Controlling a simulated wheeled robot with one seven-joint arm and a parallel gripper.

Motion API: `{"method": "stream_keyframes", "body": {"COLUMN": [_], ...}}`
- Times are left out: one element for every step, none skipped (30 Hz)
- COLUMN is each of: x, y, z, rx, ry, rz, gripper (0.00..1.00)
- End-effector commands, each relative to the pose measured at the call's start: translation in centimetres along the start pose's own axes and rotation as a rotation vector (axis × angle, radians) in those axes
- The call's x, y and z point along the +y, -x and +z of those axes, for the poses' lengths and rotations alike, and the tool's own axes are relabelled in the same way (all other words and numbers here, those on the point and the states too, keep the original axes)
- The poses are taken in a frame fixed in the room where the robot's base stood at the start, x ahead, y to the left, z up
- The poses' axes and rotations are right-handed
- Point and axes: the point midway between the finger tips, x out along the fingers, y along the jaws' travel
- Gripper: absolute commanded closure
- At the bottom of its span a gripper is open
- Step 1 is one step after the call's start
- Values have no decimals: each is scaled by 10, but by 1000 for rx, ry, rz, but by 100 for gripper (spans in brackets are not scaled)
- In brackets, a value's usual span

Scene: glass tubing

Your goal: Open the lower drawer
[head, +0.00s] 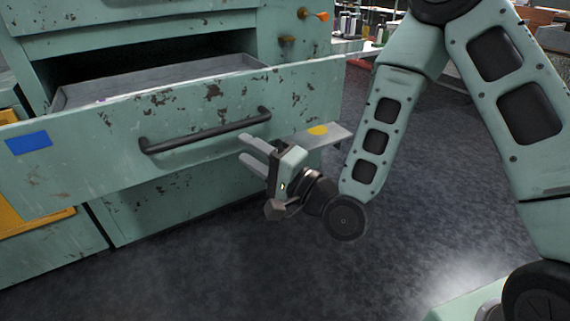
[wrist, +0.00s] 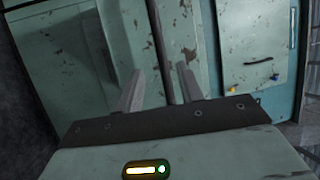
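A worn green drawer (head: 95,150) with a blue label stands pulled out from the cabinet, below another drawer front (head: 130,20) that is closed. Its grey interior (head: 160,82) shows behind the front. A dark bar handle (head: 205,132) runs across the drawer front. My gripper (head: 245,148) is open and empty, just below and right of the handle's right end, with its fingers towards the drawer front. In the wrist view the two fingers (wrist: 160,88) are apart, and the dark bar (wrist: 159,45) lines up between them. I cannot tell whether anything touches.
Green cabinet panels (head: 165,205) lie below the open drawer, with a yellow panel (head: 30,215) at left. A grey plate (head: 325,138) with a yellow mark shows behind my gripper. The dark floor (head: 250,265) in front is clear. Bottles (head: 350,22) stand at the back.

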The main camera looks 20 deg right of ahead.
Motion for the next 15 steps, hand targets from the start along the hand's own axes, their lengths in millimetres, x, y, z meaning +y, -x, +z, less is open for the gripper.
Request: {"method": "stream_keyframes", "body": {"x": [-7, -7, -7, -7, -7, -7, -7, -7, -8, -8, -6, -6, -6, -6, -6], "y": [2, 4, 6, 8, 10, 13, 15, 17, 20, 23, 29, 35, 40, 44, 51], "z": [-1, -1, -1, -1, 0, 0, 0, 1, 1, 1, 1, 1, 1, 1, 1], "rx": [1, 0, 1, 0, 0, 0, 0, 0, 0, 0, 1, 1, 0, 0, 1], "ry": [-3, -3, -3, -3, -3, -3, -4, -4, -4, -4, -5, -4, -5, -5, -5], "rz": [6, 5, 6, 6, 6, 6, 7, 7, 7, 9, 10, 11, 9, 10, 10], "gripper": [62, 62, 62, 62, 62, 62, 62, 62, 62, 62, 62, 62, 62, 62, 62]}}
